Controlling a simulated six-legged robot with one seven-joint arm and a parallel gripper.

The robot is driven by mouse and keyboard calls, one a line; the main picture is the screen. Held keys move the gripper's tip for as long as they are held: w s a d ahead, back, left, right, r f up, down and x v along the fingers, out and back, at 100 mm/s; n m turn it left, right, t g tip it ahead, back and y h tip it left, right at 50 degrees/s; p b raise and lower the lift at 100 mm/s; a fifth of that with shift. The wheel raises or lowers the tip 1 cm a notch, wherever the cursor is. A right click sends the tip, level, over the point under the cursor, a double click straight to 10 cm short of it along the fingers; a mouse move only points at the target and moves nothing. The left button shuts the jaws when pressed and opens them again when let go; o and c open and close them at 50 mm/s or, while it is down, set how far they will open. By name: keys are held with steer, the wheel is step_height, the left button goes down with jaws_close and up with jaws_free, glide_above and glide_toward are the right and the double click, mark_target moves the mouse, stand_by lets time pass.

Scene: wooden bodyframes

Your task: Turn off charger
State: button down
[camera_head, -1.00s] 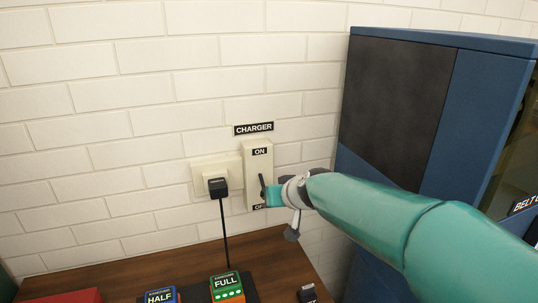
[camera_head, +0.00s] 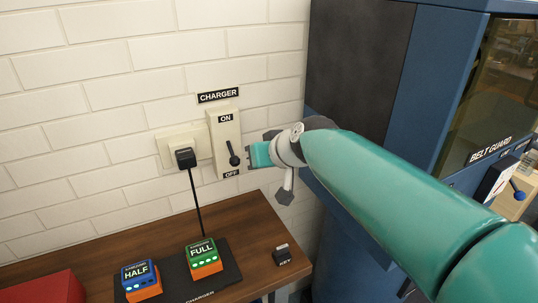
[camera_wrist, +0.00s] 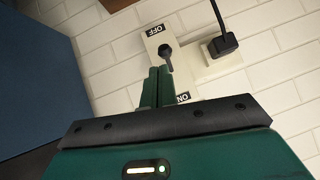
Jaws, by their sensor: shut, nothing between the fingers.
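The charger switch (camera_head: 215,132) is a cream plate on the white brick wall, with ON at its top and OFF at its bottom. Its dark lever (camera_head: 234,158) angles down, with its knob just above the OFF label. The lever also shows in the wrist view (camera_wrist: 166,52), where the plate looks upside down and tilted. My gripper (camera_head: 252,153) is shut and empty, level with the lever and just right of the plate. In the wrist view its green fingertips (camera_wrist: 159,70) are together close to the lever; contact cannot be told there.
A black plug (camera_head: 186,158) sits in the outlet left of the switch, its cord hanging down. The wooden table (camera_head: 255,222) below holds the HALF (camera_head: 140,278) and FULL (camera_head: 204,257) blocks and a key item (camera_head: 282,255). A blue cabinet (camera_head: 375,85) stands right.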

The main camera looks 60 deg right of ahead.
steer(key=v, duration=0.4)
steer(key=shift+s+a+r, duration=0.1)
steer(key=shift+s+r, duration=0.15)
steer(key=shift+s, duration=0.1)
steer(key=shift+a, duration=0.1)
steer(key=w+a+f+n+g+y, duration=0.1)
steer(key=a+f, duration=0.4)
steer(key=a, duration=0.9)
steer(key=w+a+f+n+g+y, duration=0.2)
steer(key=a+f+n, duration=0.3)
steer(key=a, duration=0.9)
steer(key=shift+w+n+g, duration=0.3)
steer(key=shift+w+g, duration=0.15)
steer(key=shift+g, duration=0.05)
steer(key=shift+f, duration=0.1)
